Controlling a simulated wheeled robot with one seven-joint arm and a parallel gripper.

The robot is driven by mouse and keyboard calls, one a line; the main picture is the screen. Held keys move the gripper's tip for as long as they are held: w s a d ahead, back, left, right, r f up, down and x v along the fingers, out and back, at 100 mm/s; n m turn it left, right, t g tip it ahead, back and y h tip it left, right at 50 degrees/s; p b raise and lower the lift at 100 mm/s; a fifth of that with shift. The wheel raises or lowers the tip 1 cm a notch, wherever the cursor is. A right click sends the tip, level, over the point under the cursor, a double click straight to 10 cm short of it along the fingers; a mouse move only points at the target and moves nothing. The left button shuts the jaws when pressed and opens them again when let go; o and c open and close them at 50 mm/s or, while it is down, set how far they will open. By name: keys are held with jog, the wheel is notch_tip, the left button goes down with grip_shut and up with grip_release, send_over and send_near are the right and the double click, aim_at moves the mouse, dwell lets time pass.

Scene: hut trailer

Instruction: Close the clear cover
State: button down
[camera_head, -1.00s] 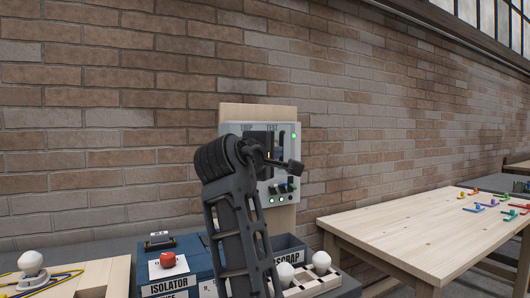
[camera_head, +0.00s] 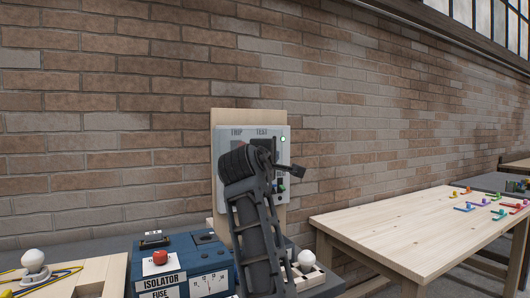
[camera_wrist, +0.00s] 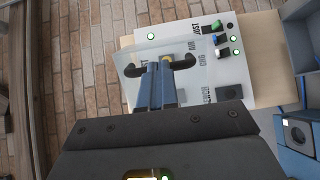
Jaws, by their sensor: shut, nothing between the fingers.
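The white control panel (camera_head: 283,150) is mounted on a wooden board against the brick wall, marked TRIP and TEST at its top. It also shows in the wrist view (camera_wrist: 232,75). The clear cover (camera_wrist: 134,58) appears there as a faint see-through sheet with a dark handle-like bar (camera_wrist: 184,63). My gripper (camera_wrist: 160,62) is shut, its two fingers together over the middle of that bar; whether they touch it is unclear. In the head view my gripper (camera_head: 290,170) is in front of the panel, and my arm hides much of it. The cover's angle cannot be told.
Below the panel stand a blue ISOLATOR box (camera_head: 190,255) with a red knob (camera_head: 160,257), and a white bulb (camera_head: 306,258). Another bulb (camera_head: 34,259) is at the left. A wooden table (camera_head: 400,225) with small coloured pieces stands at the right, its near part bare.

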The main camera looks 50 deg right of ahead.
jog(key=s+d+p+x, duration=0.1)
jog(key=s+p+x, duration=0.1)
jog(key=x, duration=1.1)
jog(key=shift+d+p, duration=0.2)
jog(key=shift+p, duration=0.7)
jog(key=shift+s+a, duration=0.1)
jog(key=shift+s, duration=0.1)
